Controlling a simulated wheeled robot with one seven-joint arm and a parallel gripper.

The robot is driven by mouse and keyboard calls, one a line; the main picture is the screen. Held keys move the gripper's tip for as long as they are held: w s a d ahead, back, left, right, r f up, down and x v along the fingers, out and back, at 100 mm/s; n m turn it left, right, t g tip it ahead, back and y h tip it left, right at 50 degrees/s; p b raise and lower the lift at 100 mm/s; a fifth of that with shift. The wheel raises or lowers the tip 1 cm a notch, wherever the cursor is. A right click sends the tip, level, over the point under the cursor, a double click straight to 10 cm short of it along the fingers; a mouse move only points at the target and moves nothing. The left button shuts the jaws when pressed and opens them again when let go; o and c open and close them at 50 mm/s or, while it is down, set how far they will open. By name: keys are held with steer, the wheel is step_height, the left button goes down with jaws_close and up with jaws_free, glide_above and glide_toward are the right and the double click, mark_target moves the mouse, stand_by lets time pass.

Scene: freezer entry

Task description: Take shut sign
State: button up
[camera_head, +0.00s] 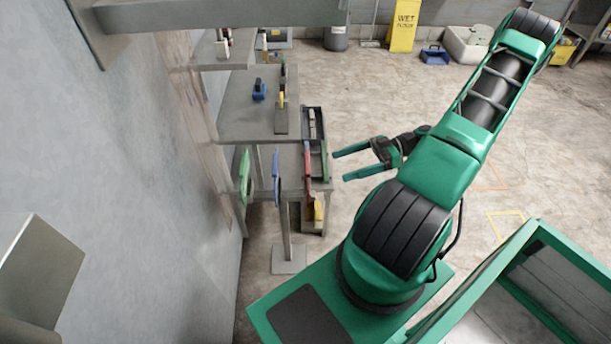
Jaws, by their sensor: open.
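My gripper (341,166) is open and empty, its two green fingers pointing left toward the shelf stand. Several thin coloured pieces hang edge-on below the grey shelf: a green one (245,177), a blue one (276,178) and a red one (308,175). No lettering shows on them, so I cannot tell which, if any, is the shut sign. The red piece is the closest of these to my fingertips, a little left of them and apart from them.
The grey shelf (240,118) holds small blue and yellow-handled items. A dark tray (313,125) stands at its right edge. A yellow wet floor sign (404,28) and a blue caddy (434,55) stand at the back. The floor behind my arm is mostly clear.

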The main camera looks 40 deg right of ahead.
mark_target(307, 168)
steer(key=w+a+f+n+t, duration=0.1)
steer(key=w+a+t, duration=0.3)
steer(key=w+a, duration=0.2)
steer(key=shift+w+a+f+y, duration=0.25)
steer(key=shift+a+y, duration=0.15)
steer(key=shift+a, duration=0.05)
steer(key=c, duration=1.5)
steer(key=shift+r, duration=0.1)
